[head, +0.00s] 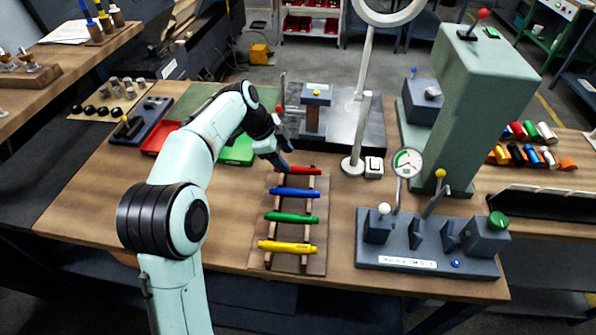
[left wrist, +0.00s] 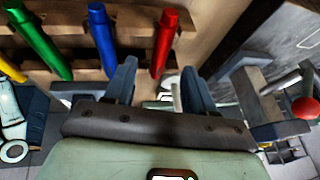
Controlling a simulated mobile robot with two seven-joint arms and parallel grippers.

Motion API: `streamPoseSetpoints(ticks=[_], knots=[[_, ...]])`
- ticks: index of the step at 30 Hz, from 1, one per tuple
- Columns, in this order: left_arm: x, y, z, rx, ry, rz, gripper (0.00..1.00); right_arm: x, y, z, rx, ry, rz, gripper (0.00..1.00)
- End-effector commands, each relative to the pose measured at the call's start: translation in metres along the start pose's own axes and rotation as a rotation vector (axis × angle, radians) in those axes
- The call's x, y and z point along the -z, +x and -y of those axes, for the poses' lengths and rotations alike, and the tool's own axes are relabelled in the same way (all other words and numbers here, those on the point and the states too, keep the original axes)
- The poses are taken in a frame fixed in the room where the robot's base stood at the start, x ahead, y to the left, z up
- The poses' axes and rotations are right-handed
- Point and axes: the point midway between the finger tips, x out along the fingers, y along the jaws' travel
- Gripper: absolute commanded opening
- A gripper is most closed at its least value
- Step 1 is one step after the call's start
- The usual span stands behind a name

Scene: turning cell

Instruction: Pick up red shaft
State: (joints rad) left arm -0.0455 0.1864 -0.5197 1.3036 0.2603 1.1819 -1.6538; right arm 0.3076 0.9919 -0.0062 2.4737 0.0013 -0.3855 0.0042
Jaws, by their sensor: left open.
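The red shaft (head: 298,170) lies across the far end of a wooden rack (head: 291,233). The blue shaft (head: 295,193), green shaft (head: 291,218) and yellow shaft (head: 286,247) lie nearer on the same rack. My left gripper (head: 280,160) is at the far end of the rack, close to the red shaft's left part. In the left wrist view the two fingers of my left gripper (left wrist: 158,68) are apart, with the red shaft (left wrist: 165,42) showing between and beyond their tips. I cannot tell whether they touch it. My right gripper is not in view.
A gauge fixture (head: 430,245) with a dial stands right of the rack. A lamp stand (head: 357,140) rises behind it. A red tray (head: 160,138) and a green tray (head: 236,152) lie behind my left arm. Bare table lies left of the rack.

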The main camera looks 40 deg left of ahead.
Motion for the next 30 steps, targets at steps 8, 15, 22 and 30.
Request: streamPoseSetpoints(ticks=[8,15,22,30], knots=[[0.003,0.027,0.000,-0.003,0.002,0.001,0.55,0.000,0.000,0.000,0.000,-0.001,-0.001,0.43],[0.003,0.056,0.000,-0.001,0.000,0.000,0.55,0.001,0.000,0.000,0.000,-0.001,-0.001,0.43],[0.003,0.058,0.001,0.001,0.001,0.000,0.55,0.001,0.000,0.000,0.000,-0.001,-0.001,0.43],[0.003,0.058,0.001,0.001,0.001,0.000,0.00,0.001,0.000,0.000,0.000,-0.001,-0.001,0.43]])
